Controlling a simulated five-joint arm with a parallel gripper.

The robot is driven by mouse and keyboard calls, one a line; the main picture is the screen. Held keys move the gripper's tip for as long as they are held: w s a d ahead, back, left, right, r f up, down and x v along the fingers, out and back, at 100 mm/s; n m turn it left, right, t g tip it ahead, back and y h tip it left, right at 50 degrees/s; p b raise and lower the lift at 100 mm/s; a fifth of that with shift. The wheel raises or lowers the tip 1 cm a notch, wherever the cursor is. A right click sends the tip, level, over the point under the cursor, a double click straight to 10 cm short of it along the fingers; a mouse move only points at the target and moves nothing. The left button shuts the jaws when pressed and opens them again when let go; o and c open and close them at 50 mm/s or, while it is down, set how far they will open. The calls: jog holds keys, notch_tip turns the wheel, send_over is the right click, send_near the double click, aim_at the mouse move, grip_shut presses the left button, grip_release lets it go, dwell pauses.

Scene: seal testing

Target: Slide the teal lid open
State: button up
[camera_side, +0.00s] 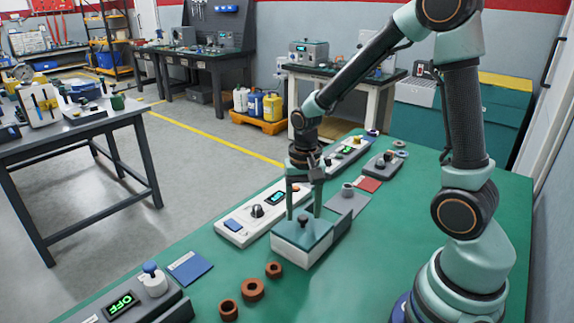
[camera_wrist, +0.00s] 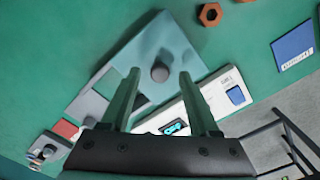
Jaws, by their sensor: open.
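The teal lid (camera_side: 296,236) lies flat on a pale box (camera_side: 298,255) on the green bench, with a dark round knob (camera_side: 303,220) on its top. My gripper (camera_side: 304,213) points down over the lid. Its two fingers are apart, one on each side of the knob. In the wrist view the lid (camera_wrist: 163,42) fills the upper middle, and the knob (camera_wrist: 160,73) shows between the fingertips (camera_wrist: 159,75) with gaps on both sides. A grey section (camera_side: 340,225) adjoins the lid; the wrist view shows dark recesses there, partly hidden by a finger.
A white control panel (camera_side: 254,212) stands close beside the box. Several brown rings (camera_side: 252,290), a blue pad (camera_side: 190,267) and an "OFF" device (camera_side: 125,304) lie toward the near left. A red pad (camera_side: 368,184) and small devices are farther back. Green bench right of the box is clear.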

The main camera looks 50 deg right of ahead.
jog(key=shift+f, duration=0.45)
jog(key=shift+c, duration=0.4)
grip_shut()
jog(key=shift+r, duration=0.1)
dwell(0.7)
